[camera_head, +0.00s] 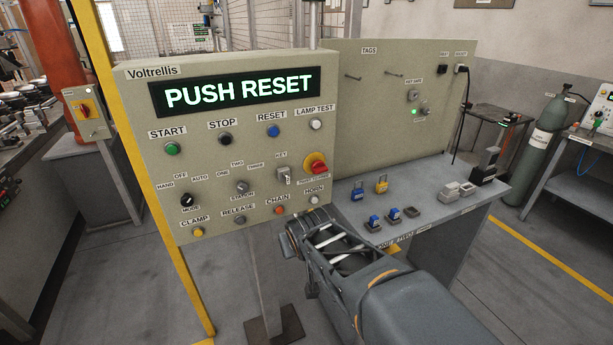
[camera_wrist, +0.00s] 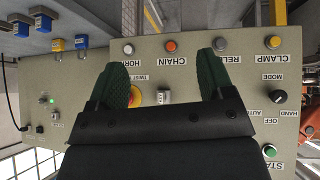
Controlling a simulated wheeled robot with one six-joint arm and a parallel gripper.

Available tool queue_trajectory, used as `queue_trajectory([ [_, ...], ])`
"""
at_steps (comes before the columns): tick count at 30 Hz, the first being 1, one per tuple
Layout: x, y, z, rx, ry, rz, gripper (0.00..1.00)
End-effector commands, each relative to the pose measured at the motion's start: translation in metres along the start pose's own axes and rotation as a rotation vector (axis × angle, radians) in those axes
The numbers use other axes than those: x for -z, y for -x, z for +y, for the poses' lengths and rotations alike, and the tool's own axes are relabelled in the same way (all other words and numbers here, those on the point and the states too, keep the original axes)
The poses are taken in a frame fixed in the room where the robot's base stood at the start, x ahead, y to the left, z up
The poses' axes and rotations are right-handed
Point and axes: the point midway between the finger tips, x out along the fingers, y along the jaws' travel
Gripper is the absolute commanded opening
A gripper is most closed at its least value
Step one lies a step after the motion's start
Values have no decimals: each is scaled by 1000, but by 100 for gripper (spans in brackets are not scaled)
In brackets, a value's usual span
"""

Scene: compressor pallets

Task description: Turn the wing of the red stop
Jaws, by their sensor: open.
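The red stop (camera_head: 316,163) is a red knob with a wing on a yellow collar, at the right side of the Voltrellis panel below the LAMP TEST button. In the wrist view, which shows the panel upside down, its yellow collar and some red (camera_wrist: 135,97) show beside my left finger, which partly hides it. My gripper (camera_wrist: 165,60) is open and empty, with its two dark green fingers spread in front of the panel. The key switch (camera_wrist: 164,96) shows between the fingers. I cannot tell whether a finger touches the stop.
The panel display (camera_head: 236,90) reads PUSH RESET. The key switch (camera_head: 284,175) sits close left of the stop, and the HORN button (camera_head: 314,200) is below it. A grey bench (camera_head: 455,208) on the right holds blue and yellow padlocks (camera_head: 382,184) and small blocks.

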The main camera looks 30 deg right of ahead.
Motion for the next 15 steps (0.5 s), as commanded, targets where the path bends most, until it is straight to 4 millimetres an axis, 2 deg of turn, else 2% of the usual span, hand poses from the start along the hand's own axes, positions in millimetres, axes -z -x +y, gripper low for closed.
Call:
queue_trajectory([
  [1,13,-13,24,-49,-33,81,74],
  [3,34,-24,54,-97,-57,217,74],
  [6,56,-33,89,-119,-71,399,74],
  [10,71,-36,122,-91,-69,596,74],
  [15,73,-32,145,2,-64,772,74],
])
